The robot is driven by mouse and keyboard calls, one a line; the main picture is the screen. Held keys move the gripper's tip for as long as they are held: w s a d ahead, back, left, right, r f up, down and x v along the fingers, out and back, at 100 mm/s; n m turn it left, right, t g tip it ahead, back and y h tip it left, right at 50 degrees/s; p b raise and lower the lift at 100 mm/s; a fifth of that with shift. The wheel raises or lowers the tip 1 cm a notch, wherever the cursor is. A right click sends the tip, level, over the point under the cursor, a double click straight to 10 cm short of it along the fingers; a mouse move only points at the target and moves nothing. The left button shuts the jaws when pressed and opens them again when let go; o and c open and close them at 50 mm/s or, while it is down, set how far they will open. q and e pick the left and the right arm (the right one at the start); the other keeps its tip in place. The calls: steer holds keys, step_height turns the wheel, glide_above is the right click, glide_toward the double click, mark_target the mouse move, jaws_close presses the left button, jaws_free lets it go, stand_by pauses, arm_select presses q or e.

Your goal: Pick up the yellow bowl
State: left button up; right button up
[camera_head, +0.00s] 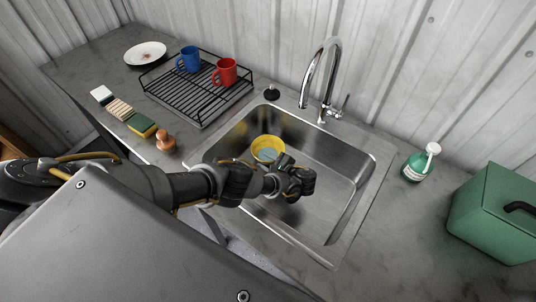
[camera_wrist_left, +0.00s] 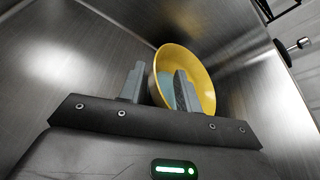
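The left gripper (camera_wrist_left: 158,84) is open there; the bowl's near wall shows between the two fingers, and the right finger overlaps the bowl's opening. I cannot tell whether either finger touches it. My right gripper is not in view.
A tall faucet (camera_head: 318,75) rises behind the sink. A black dish rack (camera_head: 190,97) with a blue mug (camera_head: 188,60) and a red mug (camera_head: 225,72) is at the left. A green soap bottle (camera_head: 420,162) and a green box (camera_head: 497,215) stand at the right.

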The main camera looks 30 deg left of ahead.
mark_target(255, 155)
arm_select(q)
steer(key=b+x, duration=0.1)
steer(key=x, duration=0.3)
steer(key=shift+a+f+b, duration=0.15)
steer(key=shift+b, duration=0.2)
steer(key=shift+c, duration=0.4)
jaws_close()
